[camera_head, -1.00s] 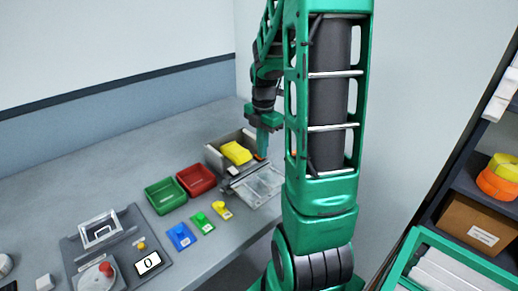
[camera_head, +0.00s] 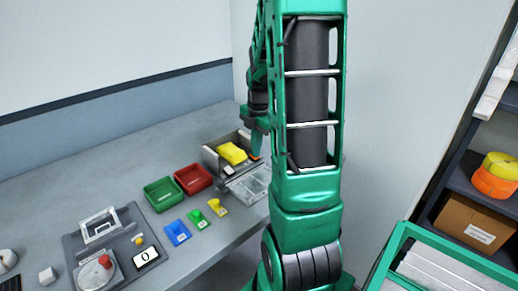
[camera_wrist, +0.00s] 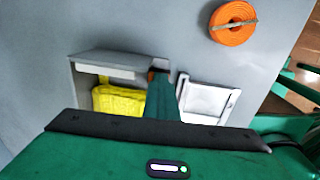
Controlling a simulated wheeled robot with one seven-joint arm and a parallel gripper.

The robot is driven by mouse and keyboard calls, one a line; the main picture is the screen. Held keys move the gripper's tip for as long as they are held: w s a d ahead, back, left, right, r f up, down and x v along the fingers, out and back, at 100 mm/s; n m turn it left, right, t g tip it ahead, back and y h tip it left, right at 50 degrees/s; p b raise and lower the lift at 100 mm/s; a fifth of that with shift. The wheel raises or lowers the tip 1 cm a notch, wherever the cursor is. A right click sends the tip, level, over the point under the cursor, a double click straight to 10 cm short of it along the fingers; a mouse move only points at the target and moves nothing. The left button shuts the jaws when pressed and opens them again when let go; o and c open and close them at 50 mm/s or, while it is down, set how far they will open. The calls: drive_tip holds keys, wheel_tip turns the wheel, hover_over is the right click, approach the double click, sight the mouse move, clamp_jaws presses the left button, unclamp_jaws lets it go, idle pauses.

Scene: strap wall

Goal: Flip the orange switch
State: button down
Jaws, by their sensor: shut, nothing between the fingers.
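A small orange part (camera_head: 256,158), which looks like the orange switch, shows at the right edge of a grey open box (camera_head: 210,158) on the bench. My gripper (camera_head: 255,154) is shut and empty, its green fingers pointing down right at this spot. In the wrist view, the shut fingers (camera_wrist: 160,75) cover most of the orange part (camera_wrist: 151,76); a sliver shows on their left. I cannot tell whether they touch it, nor the switch's position.
The grey box holds a yellow bundle (camera_head: 232,153). A clear-lidded tray (camera_head: 252,184) lies right beside it. Red (camera_head: 193,179) and green (camera_head: 160,194) bins stand to the left. An orange strap coil (camera_wrist: 233,23) is in the wrist view. The back of the bench is clear.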

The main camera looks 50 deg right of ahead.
drive_tip(key=shift+w+a+f, duration=0.2)
drive_tip(key=shift+w, duration=0.25)
drive_tip(key=shift+r, duration=0.1)
drive_tip(key=shift+w+r, duration=0.1)
drive_tip(key=shift+r, duration=0.05)
drive_tip(key=shift+w+r, duration=0.5)
drive_tip(key=shift+r, duration=0.4)
wheel_tip(320, 180, up, 12)
drive_tip(key=s, duration=0.2)
drive_tip(key=shift+s, duration=0.2)
drive_tip(key=s+a+f+m, duration=0.3)
drive_tip(key=s+a+m, duration=0.4)
drive_tip(key=m, duration=0.4)
drive_tip(key=s+a+f+m+g, duration=0.1)
drive_tip(key=s+a+f+m, duration=0.2)
drive_tip(key=s+a+m, duration=0.5)
drive_tip(key=s+m, duration=0.1)
drive_tip(key=m, duration=0.3)
drive_tip(key=shift+s+f, duration=0.4)
